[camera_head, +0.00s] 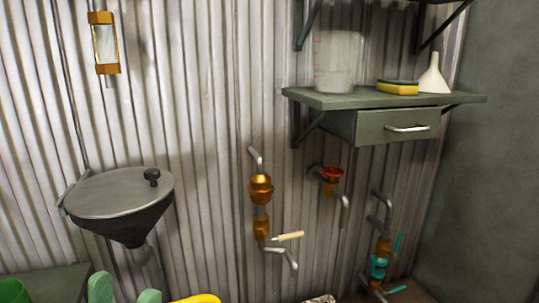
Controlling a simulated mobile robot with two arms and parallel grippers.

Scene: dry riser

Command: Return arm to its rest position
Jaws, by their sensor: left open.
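My left gripper (125,292) shows only at the bottom left edge. Its two rounded green fingertips stand apart, so it is open, and nothing shows between them. The rest of the gripper and its arm are cut off by the frame. It is low in the picture, below the grey funnel-shaped hopper (120,205) on the wall. My right gripper is not in view.
A green shelf (330,98) with a drawer (395,125) juts from the corrugated wall at right. It holds a clear container (338,62), a sponge (397,87) and a white funnel (434,76). Pipes with valves (261,190) stick out below. A grey-green surface (50,283) lies bottom left.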

